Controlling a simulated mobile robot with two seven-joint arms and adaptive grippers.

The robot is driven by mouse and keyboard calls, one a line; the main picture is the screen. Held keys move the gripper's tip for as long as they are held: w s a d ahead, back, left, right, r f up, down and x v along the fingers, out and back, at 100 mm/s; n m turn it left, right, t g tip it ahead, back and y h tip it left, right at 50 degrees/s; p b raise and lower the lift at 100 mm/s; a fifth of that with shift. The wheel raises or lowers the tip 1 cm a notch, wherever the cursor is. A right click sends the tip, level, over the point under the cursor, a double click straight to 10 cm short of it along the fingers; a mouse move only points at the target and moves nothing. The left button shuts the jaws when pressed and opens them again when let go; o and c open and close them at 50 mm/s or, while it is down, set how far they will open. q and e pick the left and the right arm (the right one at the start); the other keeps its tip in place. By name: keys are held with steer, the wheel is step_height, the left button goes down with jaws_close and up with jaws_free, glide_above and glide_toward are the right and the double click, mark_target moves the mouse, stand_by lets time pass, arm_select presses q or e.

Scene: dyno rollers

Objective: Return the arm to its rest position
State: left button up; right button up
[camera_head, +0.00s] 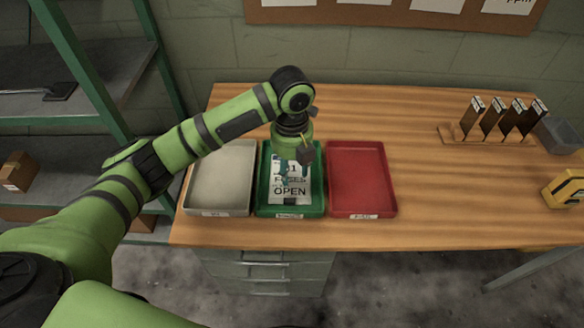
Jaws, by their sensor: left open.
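My left arm reaches in from the left and bends down over the wooden table (440,215). My left gripper (292,178) is above the green tray (262,205), close to a white printed card (291,192) that reads "OPEN" and lies in that tray. The gripper is open; its fingers are small and partly hidden by the wrist, and I cannot tell whether they touch the card. My right gripper is not in view.
A grey-white tray (222,176) stands left of the green one and a red tray (361,178) right of it. At the right are a wooden rack (460,138) with several upright cards, a grey bin (558,135) and a yellow tool (566,188). A green-framed shelf (105,95) stands left.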

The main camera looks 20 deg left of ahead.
arm_select(q)
steer(key=s+d+f+n+t+h, duration=0.25)
steer(key=s+d+f+n, duration=0.5)
steer(key=s+n, duration=0.45)
steer(key=s+a+f+n+t+y, duration=0.1)
steer(key=s+a+n, duration=0.4)
steer(key=a+n, duration=0.3)
steer(key=s+a+f+n+y, duration=0.1)
steer(key=s+a+n, duration=0.5)
steer(key=n, duration=0.5)
step_height(320, 180, down, 24)
steer(key=s+g, duration=0.1)
steer(key=s, duration=0.1)
steer(key=s+a+f+g, duration=0.1)
steer(key=s+a+f, duration=0.1)
steer(key=s+f, duration=1.1)
steer(key=shift+s+f+m, duration=0.2)
steer(key=shift+s+m, duration=0.2)
steer(key=shift+s, duration=0.4)
